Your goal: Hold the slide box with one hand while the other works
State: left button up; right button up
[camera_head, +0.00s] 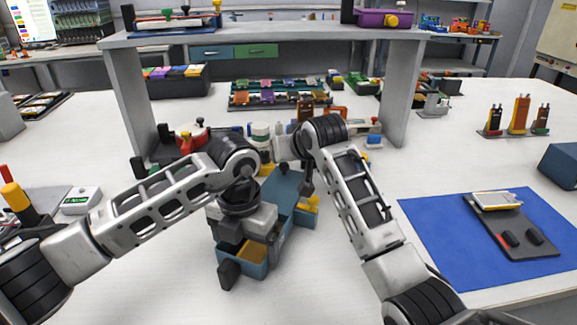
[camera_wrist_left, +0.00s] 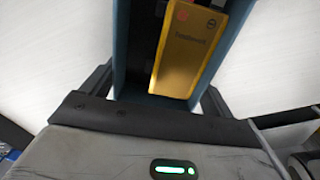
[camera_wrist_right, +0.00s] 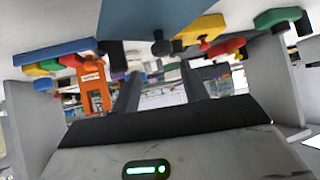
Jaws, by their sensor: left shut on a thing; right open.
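The slide box is a blue box with a blue-grey cover (camera_head: 283,187) and an open blue front end (camera_head: 256,270), at the middle of the table in the head view. A yellow labelled cell (camera_wrist_left: 192,48) lies inside the open part, between the blue walls (camera_wrist_left: 121,45) in the left wrist view. My left gripper (camera_head: 248,262) is shut on the box, with a finger on either side of its walls. My right gripper (camera_head: 306,180) is beside the box's far end, partly hidden by its arm. In the right wrist view its fingers (camera_wrist_right: 160,85) are apart with nothing between them.
A grey shelf frame (camera_head: 395,90) stands behind the box, with several coloured items beneath it. A blue mat (camera_head: 430,235) with a dark tray (camera_head: 500,228) lies at right. Yellow-and-black parts (camera_head: 308,205) are close to the box's right side.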

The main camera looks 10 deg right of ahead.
aim_at(284, 164)
jog(key=s+d+t, duration=0.1)
jog(key=s, duration=0.3)
jog(key=s+r+t, duration=0.1)
jog(key=s, duration=0.3)
jog(key=s+d+r+t, duration=0.1)
jog(key=s, duration=0.3)
jog(key=shift+s+d+r+n+y, duration=0.1)
jog(key=shift+s+d+n+y, duration=0.2)
jog(key=shift+n+y, duration=0.1)
jog(key=x, duration=1.1)
jog(key=shift+w+a, duration=0.2)
jog(key=shift+w, duration=0.2)
